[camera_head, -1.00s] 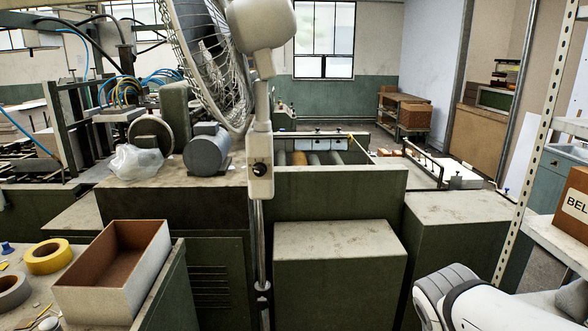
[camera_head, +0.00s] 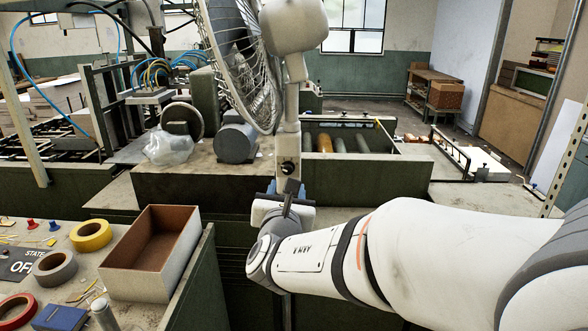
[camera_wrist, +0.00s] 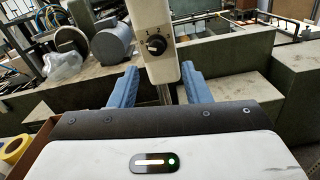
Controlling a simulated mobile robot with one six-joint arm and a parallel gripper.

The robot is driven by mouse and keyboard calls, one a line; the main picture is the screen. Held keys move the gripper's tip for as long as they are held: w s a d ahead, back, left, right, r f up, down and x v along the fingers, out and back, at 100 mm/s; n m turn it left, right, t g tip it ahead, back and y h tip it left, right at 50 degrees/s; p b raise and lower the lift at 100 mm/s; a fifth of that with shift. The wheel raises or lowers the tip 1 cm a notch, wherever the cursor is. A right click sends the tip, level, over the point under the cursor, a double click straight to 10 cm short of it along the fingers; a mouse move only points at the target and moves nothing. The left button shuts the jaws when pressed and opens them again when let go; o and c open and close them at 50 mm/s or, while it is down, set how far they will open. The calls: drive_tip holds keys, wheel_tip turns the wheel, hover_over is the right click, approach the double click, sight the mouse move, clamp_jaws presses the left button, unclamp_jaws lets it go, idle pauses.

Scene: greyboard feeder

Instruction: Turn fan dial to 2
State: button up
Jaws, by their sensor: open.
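The fan (camera_head: 236,60) stands on a pole, with its wire cage facing left and its white motor housing behind. Its white control box (camera_head: 290,145) carries a black dial (camera_head: 289,168). In the wrist view the dial (camera_wrist: 156,45) shows near the top middle, with small marks around it; its exact setting is too small to tell. My gripper (camera_head: 286,187) is just below the dial in the head view. In the wrist view its two blue fingers (camera_wrist: 160,85) are apart, below and to each side of the control box, with nothing between them but the pole behind.
A green machine with a grey motor (camera_head: 236,143) and a clear plastic bag (camera_head: 168,147) stands behind. At left, a bench holds an open box (camera_head: 152,252), tape rolls (camera_head: 90,235) and small items. Clear floor shows at the back.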

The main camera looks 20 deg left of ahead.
sight(288, 171)
drive_tip(key=x, duration=0.2)
drive_tip(key=p+x, duration=0.1)
drive_tip(key=x, duration=0.2)
drive_tip(key=p+x, duration=0.1)
drive_tip(key=x, duration=0.1)
drive_tip(key=shift+w+a, duration=0.35)
clamp_jaws()
